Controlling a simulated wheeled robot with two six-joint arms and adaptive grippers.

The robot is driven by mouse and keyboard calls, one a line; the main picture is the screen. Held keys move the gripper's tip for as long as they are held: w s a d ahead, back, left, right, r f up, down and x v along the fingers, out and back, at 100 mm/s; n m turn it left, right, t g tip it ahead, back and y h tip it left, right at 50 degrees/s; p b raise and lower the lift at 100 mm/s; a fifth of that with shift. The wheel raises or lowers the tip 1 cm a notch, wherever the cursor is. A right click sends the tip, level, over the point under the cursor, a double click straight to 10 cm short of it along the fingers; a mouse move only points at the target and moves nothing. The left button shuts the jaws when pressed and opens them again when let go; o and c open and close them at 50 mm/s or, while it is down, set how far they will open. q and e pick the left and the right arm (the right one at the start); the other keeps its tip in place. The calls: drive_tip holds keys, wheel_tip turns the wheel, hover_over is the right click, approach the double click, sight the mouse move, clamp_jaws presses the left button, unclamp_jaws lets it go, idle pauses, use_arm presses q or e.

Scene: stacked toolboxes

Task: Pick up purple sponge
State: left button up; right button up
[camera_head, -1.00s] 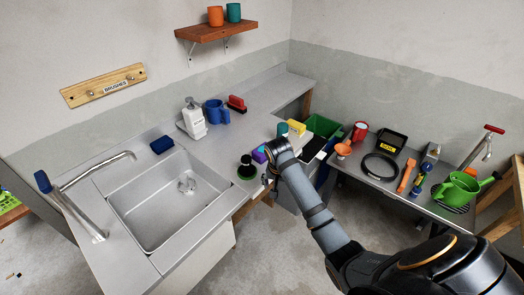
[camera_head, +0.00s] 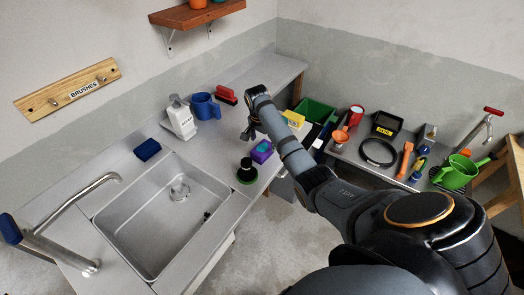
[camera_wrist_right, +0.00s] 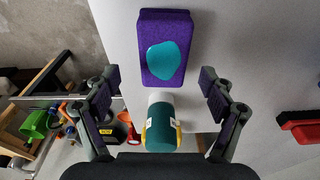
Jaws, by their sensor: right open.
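The purple sponge (camera_head: 262,151) with a teal patch lies on the grey counter right of the sink, near the counter's edge. It shows whole in the right wrist view (camera_wrist_right: 148,70), upper middle, its teal blob facing the camera. My right gripper (camera_head: 249,134) is over the counter, just behind and left of the sponge in the head view. In the right wrist view its two fingers (camera_wrist_right: 160,85) are spread apart with nothing gripped, and the sponge lies beyond them, between their lines. My left gripper is not in view.
The sink (camera_head: 160,220) is left.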

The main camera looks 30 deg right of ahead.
sight(263, 148)
drive_tip(key=shift+w+a+f+p, duration=0.15)
drive_tip(key=shift+f+p, duration=0.35)
drive_tip(key=shift+f, duration=0.3)
wheel_tip(263, 148, down, 3)
drive_tip(key=shift+r, duration=0.2)
drive_tip(key=shift+w+f, duration=0.1)
drive_tip(key=shift+f, duration=0.35)
drive_tip(key=c, duration=1.1)
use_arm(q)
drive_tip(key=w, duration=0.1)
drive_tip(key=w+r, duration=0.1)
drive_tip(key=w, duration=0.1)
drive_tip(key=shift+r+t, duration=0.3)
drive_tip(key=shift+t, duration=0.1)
use_arm(e)
drive_tip(key=shift+c, duration=0.2)
drive_tip(key=shift+r, duration=0.1)
